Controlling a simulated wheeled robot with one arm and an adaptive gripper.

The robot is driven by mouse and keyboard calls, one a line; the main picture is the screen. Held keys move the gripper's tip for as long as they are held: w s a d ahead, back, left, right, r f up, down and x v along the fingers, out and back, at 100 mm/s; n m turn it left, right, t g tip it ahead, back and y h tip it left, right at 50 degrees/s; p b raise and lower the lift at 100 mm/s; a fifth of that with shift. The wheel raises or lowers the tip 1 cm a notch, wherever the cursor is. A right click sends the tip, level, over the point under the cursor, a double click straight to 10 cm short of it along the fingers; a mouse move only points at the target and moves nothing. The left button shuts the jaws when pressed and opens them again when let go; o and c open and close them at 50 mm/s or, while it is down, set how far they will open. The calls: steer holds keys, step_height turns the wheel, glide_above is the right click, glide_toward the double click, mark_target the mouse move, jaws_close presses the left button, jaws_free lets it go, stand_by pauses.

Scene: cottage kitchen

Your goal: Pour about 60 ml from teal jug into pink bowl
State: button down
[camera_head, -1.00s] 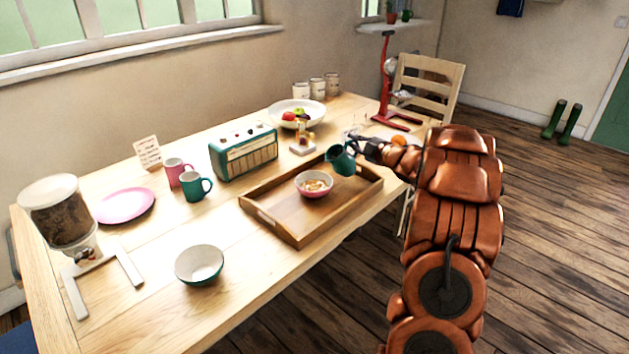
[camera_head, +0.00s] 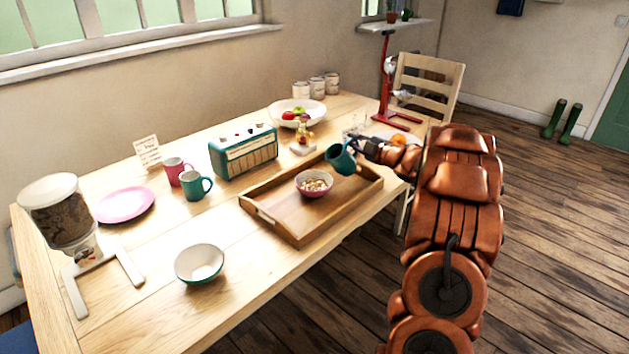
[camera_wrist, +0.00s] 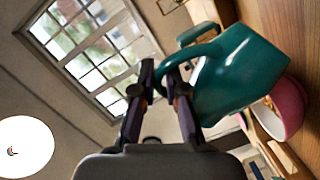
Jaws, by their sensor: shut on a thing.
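The teal jug (camera_head: 341,158) is held up by my gripper (camera_head: 357,146), just right of and above the pink bowl (camera_head: 314,190). The jug is tilted toward the bowl. The bowl stands upright on the wooden tray and holds pale, lumpy contents. In the wrist view my gripper (camera_wrist: 164,80) is shut on the handle of the jug (camera_wrist: 232,75), and the bowl (camera_wrist: 290,110) shows partly behind the jug. I cannot make out a stream of liquid or the level inside the jug.
The wooden tray (camera_head: 278,233) lies on the table. A teal radio (camera_head: 244,152) stands behind it, with pink (camera_head: 174,170) and teal (camera_head: 195,186) mugs to its left. A white-lined bowl (camera_head: 199,263) stands at the front. A fruit bowl (camera_head: 284,112) is at the back.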

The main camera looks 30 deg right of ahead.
steer(key=shift+d+f+m+p, duration=0.5)
steer(key=shift+d+f+p, duration=0.3)
steer(key=shift+f, duration=0.25)
steer(key=d+m+p, duration=0.1)
steer(key=p, duration=0.3)
steer(key=d+m+p, duration=0.2)
steer(key=p, duration=0.2)
steer(key=shift+s+d+f+t+y, duration=0.1)
steer(key=shift+s+f+t+y, duration=0.05)
steer(key=shift+t+y, duration=0.2)
steer(key=shift+d+f+m+p, duration=0.2)
steer(key=shift+d+m+p, duration=0.55)
steer(key=shift+m+p, duration=0.7)
